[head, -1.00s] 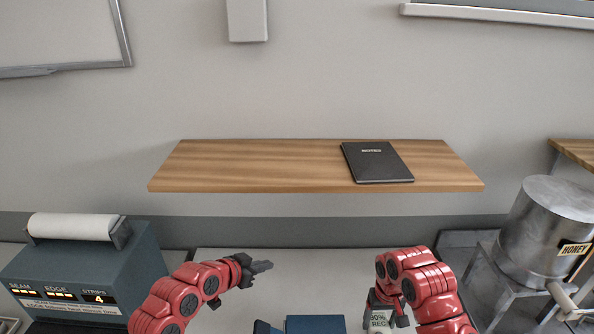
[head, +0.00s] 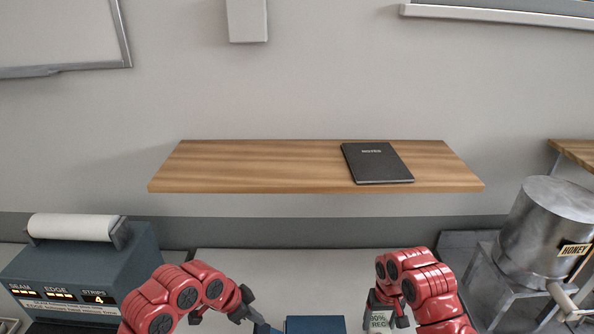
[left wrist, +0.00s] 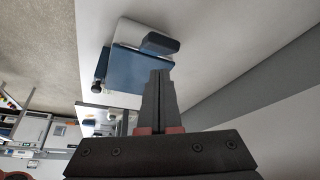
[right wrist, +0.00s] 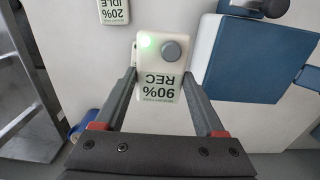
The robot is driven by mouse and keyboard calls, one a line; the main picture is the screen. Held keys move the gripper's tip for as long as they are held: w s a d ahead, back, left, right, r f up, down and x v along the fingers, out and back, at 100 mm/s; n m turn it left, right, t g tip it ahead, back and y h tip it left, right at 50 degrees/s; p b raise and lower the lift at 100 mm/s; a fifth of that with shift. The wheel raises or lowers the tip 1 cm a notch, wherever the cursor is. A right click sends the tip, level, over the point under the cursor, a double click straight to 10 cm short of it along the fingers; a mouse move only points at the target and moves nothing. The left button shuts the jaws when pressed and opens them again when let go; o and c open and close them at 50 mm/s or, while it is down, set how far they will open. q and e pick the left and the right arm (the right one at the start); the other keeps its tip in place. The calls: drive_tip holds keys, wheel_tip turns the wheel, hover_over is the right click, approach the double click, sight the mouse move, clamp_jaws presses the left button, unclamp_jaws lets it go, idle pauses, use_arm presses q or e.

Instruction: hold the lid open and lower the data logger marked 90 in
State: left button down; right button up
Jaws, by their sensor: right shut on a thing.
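The data logger marked 90 (right wrist: 160,62) is a white block with a grey round button, a lit green light and a label reading 90% REC. My right gripper (right wrist: 163,78) is shut on it; the head view shows the logger (head: 380,319) held at the lower right. A box with a blue lid (right wrist: 255,55) lies right of the logger in the right wrist view. The lid (head: 315,325) shows at the head view's bottom edge. The left wrist view shows a dark bar (left wrist: 162,44) on it. My left gripper (left wrist: 160,75) is shut and empty, its tips over the lid's edge; contact is unclear.
A second logger marked 20% IDLE (right wrist: 114,11) lies near the held one. A sealing machine (head: 85,270) stands left and a honey tank (head: 548,230) right. A wooden shelf (head: 270,165) with a black notebook (head: 377,162) hangs above the worktop.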

sight(262, 330)
use_arm(q)
drive_tip(key=shift+f, duration=2.35)
drive_tip(key=shift+a+f, duration=0.2)
drive_tip(key=shift+f, duration=2.05)
drive_tip(key=shift+a+f, duration=0.15)
drive_tip(key=shift+f, duration=2.1)
drive_tip(key=shift+s+f, duration=0.1)
drive_tip(key=shift+f, duration=0.05)
use_arm(e)
drive_tip(key=shift+a, duration=0.15)
